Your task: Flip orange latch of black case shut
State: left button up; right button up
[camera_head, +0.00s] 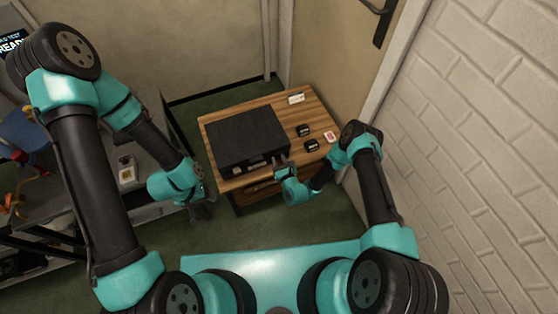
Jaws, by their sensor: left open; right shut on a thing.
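The black case (248,136) lies flat on a small wooden table, with its lid down. Small light and dark details show along its front face. I cannot make out the orange latch; it is too small or hidden by my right gripper. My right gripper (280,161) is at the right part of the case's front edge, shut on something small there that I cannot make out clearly. My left gripper (203,210) is open and empty, hanging low to the left of the table, apart from the case.
The wooden table (310,101) also bears two small black items (303,130), a white card (296,98) and a red and white card (330,137). A grey bench (150,200) stands at the left. A white brick wall (480,130) bounds the right.

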dwell(0.9)
jog(key=o, duration=0.9)
jog(key=shift+o, duration=0.2)
jog(key=shift+s, duration=0.15)
jog(key=v, duration=1.7)
jog(key=shift+d, duration=0.15)
